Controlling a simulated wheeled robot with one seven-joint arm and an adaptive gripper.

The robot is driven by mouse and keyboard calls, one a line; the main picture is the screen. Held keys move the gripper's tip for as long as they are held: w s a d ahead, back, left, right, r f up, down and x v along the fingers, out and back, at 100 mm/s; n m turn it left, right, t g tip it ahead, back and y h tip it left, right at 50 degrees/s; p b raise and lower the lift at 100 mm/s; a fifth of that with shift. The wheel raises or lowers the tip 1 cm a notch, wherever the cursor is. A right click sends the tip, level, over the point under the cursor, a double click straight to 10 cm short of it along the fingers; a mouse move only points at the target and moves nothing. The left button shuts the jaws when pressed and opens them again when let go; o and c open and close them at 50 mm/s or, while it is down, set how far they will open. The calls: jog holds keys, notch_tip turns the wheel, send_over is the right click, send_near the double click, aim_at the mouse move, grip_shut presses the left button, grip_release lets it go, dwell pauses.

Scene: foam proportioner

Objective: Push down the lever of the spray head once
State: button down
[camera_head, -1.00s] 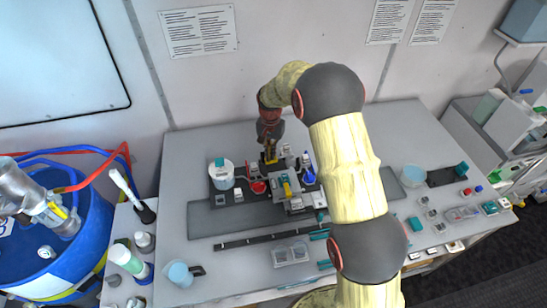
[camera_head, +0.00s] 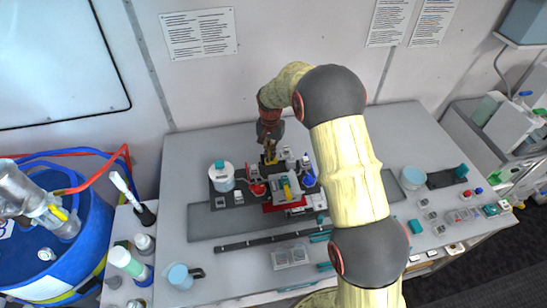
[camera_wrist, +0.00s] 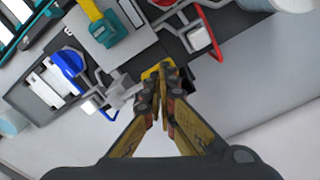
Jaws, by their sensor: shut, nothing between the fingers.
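My gripper (camera_wrist: 163,75) is shut and empty, pointing down at the back edge of the dark device on the table. It also shows in the head view (camera_head: 269,157). A small yellow part (camera_wrist: 150,73) lies right at my fingertips; I cannot tell whether they touch it. A unit with a yellow handle (camera_head: 287,191) and a teal block stands mid-device, in front of my gripper. The handle also shows at the top of the wrist view (camera_wrist: 92,12). I cannot tell for certain which yellow part is the spray head's lever.
A white tub with a teal cap (camera_head: 221,177) stands left. A clear tray (camera_head: 290,256) and a dark rail (camera_head: 262,240) lie in front. The table's back left is clear.

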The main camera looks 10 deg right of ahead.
jog(key=shift+r+p, duration=1.2)
jog(key=shift+r, duration=1.7)
jog(key=shift+n, duration=0.3)
jog(key=shift+s+f+n, duration=0.2)
jog(key=shift+f+n, duration=0.05)
jog(key=shift+n, duration=0.05)
jog(key=s+d+r+n+b, duration=0.2)
jog(key=s+b, duration=0.3)
jog(key=s, duration=0.7)
jog(key=s+d+r+n+b, duration=0.25)
jog(key=s+b, duration=0.35)
jog(key=s, duration=0.6)
jog(key=s+f+t+b, duration=0.2)
jog(key=s+b, duration=0.5)
jog(key=s+d+f+t+b, duration=0.1)
jog(key=s+f+t+b, duration=0.1)
jog(key=s+b, duration=0.5)
jog(key=shift+f+t+b, duration=0.25)
jog(key=shift+t+b, duration=0.3)
jog(key=shift+t, duration=0.25)
